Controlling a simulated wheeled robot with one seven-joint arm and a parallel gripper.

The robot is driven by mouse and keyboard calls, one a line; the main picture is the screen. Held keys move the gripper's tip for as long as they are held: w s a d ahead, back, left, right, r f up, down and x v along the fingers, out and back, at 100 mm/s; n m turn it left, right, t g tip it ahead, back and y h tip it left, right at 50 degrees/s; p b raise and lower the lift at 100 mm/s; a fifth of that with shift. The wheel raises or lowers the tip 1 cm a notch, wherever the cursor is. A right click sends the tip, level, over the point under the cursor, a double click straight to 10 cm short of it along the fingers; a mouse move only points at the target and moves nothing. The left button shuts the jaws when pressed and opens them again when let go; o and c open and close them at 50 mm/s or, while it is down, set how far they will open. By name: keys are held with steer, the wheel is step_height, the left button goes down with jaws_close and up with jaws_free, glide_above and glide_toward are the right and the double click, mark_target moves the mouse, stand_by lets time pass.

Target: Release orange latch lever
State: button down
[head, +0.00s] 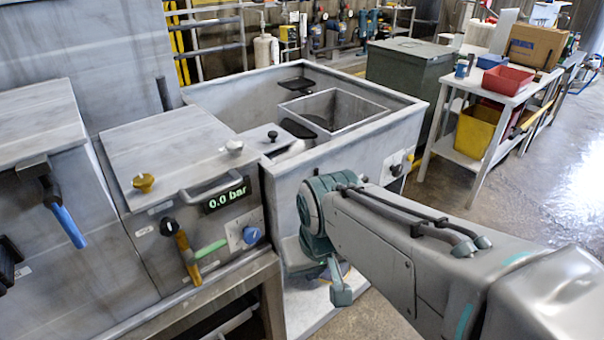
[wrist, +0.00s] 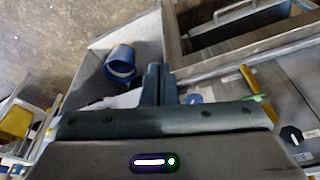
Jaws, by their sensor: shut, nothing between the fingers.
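The orange latch lever (head: 186,252) is on the front of the grey compactor unit, below the display reading 0.0 bar. It hangs down from a dark pivot, its lower end tilted slightly right. In the wrist view the orange lever (wrist: 249,79) shows to the right of my gripper (wrist: 158,84), clearly apart from it. My gripper's fingers are together with nothing between them.
A green lever (head: 210,249) and blue knob (head: 250,235) sit just right of the orange lever. A blue-handled lever (head: 66,222) is on the left unit. In the wrist view a blue cylindrical container (wrist: 121,64) stands near my fingers. A white table (head: 470,115) stands at right.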

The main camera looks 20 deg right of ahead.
steer(key=w+d+r+n+g+y+p, duration=0.1)
steer(key=w+d+r, duration=0.1)
steer(key=w+d, duration=0.35)
steer(key=w+d+r+y+p, duration=0.1)
steer(key=w+d, duration=0.1)
steer(key=w, duration=0.6)
steer(key=w+d+f+n+t+y+p, duration=0.1)
steer(key=w+d, duration=0.3)
steer(key=d, duration=0.4)
steer(key=w+d+f+n+t+y+p, duration=0.1)
steer(key=w+d+y, duration=0.2)
steer(key=d, duration=0.6)
steer(key=shift+w+d+f, duration=0.2)
steer(key=shift+w+f, duration=0.05)
steer(key=shift+w, duration=0.85)
